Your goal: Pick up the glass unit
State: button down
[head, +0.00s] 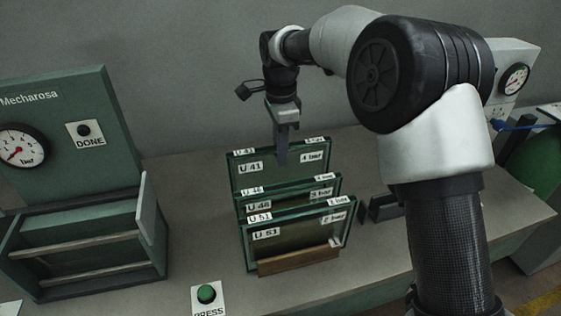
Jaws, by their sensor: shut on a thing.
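Three glass units with dark green edges stand one behind another on the bench. The rear one, U 41 (257,178), is labelled 4 bar. The middle one, U 46 (262,205), reads 3 bar, and the front one, U 51 (290,241), reads 2 bar. My gripper (282,158) points down at the middle of U 41's top edge and is shut on that unit. One finger shows over its front face; the other is hidden behind. The lower part of U 41 is hidden by U 46, so I cannot tell whether it is lifted.
A wooden block (298,260) lies along the foot of U 51. A green Mecharosa machine (62,130) with a gauge and an open slatted frame (85,252) stands left. A green PRESS button (206,294) is in front. A dark bracket (384,207) is right of the units.

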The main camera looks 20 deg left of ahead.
notch_tip(320, 180, up, 13)
jog(key=p, duration=0.1)
jog(key=shift+f+p, duration=0.15)
jog(key=shift+p, duration=0.15)
